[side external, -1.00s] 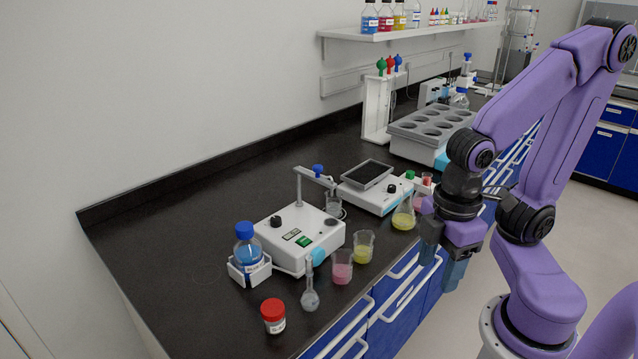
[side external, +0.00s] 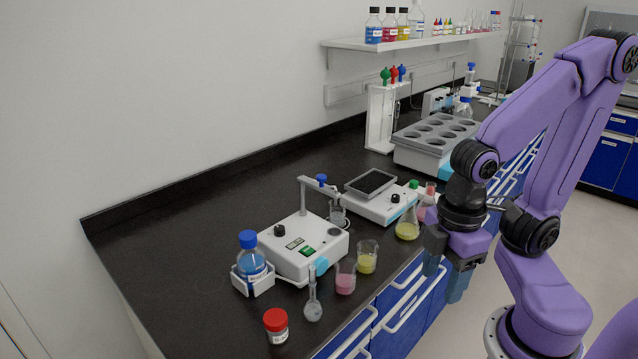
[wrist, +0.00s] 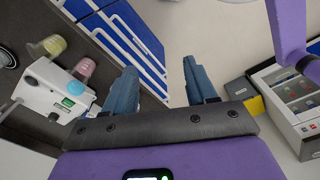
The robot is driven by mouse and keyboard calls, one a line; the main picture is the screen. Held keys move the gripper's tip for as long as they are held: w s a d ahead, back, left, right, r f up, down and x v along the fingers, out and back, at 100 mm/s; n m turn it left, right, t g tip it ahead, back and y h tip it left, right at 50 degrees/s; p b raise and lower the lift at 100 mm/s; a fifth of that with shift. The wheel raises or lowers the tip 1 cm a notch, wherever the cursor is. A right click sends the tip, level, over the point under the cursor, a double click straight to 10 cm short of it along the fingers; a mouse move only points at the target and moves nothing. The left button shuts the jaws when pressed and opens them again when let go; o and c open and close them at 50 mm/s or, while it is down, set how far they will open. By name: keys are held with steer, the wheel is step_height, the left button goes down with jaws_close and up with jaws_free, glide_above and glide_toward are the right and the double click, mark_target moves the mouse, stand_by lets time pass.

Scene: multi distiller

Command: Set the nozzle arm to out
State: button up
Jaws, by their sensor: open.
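The nozzle arm (side external: 312,185) is a thin grey bar on top of a post on a white titrator-like unit (side external: 285,262), with a blue knob (side external: 321,179) on it. My gripper (side external: 445,277) is open and empty, with blue fingers pointing down, to the right of the unit and past the bench's front edge. In the wrist view my gripper (wrist: 161,88) shows its fingers apart over drawers and floor.
A yellow beaker (side external: 367,256), pink beaker (side external: 345,277) and round flask (side external: 313,308) stand in front of the unit. A yellow conical flask (side external: 407,226) stands between unit and gripper. A blue-capped bottle (side external: 250,256) and red-capped jar (side external: 276,325) are at left.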

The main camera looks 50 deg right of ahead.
steer(key=shift+c, duration=0.6)
step_height(320, 180, up, 5)
steer(key=w+a+m+t+y, duration=0.2)
steer(key=w+a+m+y, duration=0.35)
steer(key=a, duration=0.85)
steer(key=w+a+m+t+y, duration=0.1)
steer(key=w+a+m+t, duration=0.15)
steer(key=w, duration=0.55)
steer(key=w+a+m+t, duration=0.1)
steer(key=w+t, duration=0.2)
steer(key=w, duration=0.4)
steer(key=w+d+m+t+h, duration=0.4)
steer(key=w+d+m+t, duration=0.15)
steer(key=w, duration=0.35)
steer(key=m+h, duration=0.7)
steer(key=h, duration=0.9)
glide_toward(322, 180)
step_height(322, 180, up, 6)
steer(key=w+d, duration=0.3)
step_height(322, 180, down, 5)
steer(key=shift+f+x, duration=0.2)
steer(key=shift+x, duration=1.55)
steer(key=shift+f+x, duration=0.15)
steer(key=shift+x, duration=1.55)
